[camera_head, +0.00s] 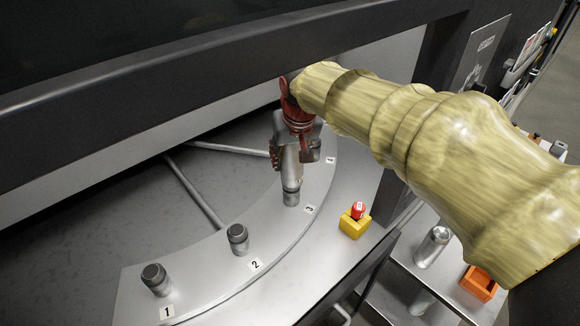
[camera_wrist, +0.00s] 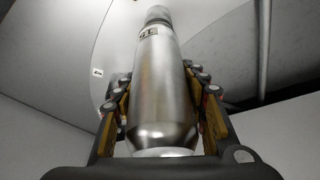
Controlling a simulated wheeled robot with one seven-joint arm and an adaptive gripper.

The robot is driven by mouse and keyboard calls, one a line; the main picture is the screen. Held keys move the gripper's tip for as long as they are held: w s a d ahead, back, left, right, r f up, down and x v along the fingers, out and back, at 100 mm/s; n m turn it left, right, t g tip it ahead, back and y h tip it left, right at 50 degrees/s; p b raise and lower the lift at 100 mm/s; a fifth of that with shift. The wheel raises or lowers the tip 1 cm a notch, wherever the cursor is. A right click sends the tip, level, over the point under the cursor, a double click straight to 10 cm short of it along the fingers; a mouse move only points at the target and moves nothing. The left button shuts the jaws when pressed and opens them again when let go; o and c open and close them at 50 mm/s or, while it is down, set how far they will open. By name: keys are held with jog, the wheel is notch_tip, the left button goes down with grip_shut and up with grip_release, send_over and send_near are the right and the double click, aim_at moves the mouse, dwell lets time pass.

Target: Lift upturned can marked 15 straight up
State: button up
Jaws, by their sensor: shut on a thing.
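A silver upturned can (camera_wrist: 165,95) stands between my gripper's fingers, with a small mark that looks like 15 near its far, narrower end in the wrist view. It also shows in the head view (camera_head: 291,172), upright below my gripper (camera_head: 293,154). The fingers are shut on its sides. A short grey post (camera_head: 291,198) by the label 3 is directly under the can. A dark-ringed part of this post (camera_wrist: 158,14) shows past the can's end in the wrist view. I cannot tell whether can and post still touch.
Two bare dark-topped posts stand by label 1 (camera_head: 155,278) and label 2 (camera_head: 238,238) on the curved grey plate (camera_head: 205,285). A dark beam (camera_head: 200,80) crosses above. At right are a red-and-yellow stop button (camera_head: 355,220), another silver can (camera_head: 432,247) and an orange bin (camera_head: 479,283).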

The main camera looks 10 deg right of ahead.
jog(key=shift+r, duration=1.1)
